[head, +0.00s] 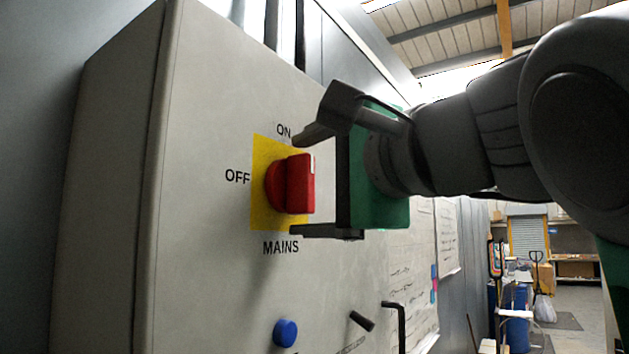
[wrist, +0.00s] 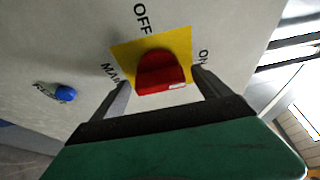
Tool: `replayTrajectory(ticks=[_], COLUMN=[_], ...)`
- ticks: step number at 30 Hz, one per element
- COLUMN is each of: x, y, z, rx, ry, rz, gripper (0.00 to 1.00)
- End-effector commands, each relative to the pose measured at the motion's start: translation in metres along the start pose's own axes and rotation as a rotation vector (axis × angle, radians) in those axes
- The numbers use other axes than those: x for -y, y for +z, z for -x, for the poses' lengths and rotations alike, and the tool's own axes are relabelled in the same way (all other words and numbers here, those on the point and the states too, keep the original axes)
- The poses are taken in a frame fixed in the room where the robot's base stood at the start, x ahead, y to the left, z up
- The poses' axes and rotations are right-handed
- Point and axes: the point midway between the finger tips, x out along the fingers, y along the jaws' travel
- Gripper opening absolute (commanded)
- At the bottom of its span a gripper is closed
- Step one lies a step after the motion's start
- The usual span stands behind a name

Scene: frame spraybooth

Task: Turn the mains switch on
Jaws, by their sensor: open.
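The mains switch (head: 291,184) is a red knob on a yellow plate (head: 262,222) on a grey cabinet front. ON is printed above it, OFF to its left and MAINS below. Its raised grip stands upright, with a white mark at the upper end, towards ON. My gripper (head: 299,184) is open in front of the switch, one finger above the knob and one below, with gaps visible. In the wrist view the switch (wrist: 160,72) sits between the fingers of my gripper (wrist: 160,80), the white mark on the ON side.
A blue button (head: 286,332) is below the switch, and it also shows in the wrist view (wrist: 65,93). A black lever (head: 362,321) and a dark bent handle (head: 398,325) stick out to its right. Papers (head: 412,270) hang further right. The workshop floor beyond is partly open.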

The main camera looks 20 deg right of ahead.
Motion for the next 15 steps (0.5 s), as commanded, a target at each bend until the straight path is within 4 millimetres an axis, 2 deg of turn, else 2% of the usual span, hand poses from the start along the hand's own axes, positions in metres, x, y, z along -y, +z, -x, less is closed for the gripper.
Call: replayTrajectory(ticks=[5,15], x=[0.001,-0.004], y=[-0.002,-0.003], z=[0.005,0.030], rx=[-0.004,-0.011], ry=[-0.013,0.001], rz=[-0.005,0.001], gripper=[0.87,0.87])
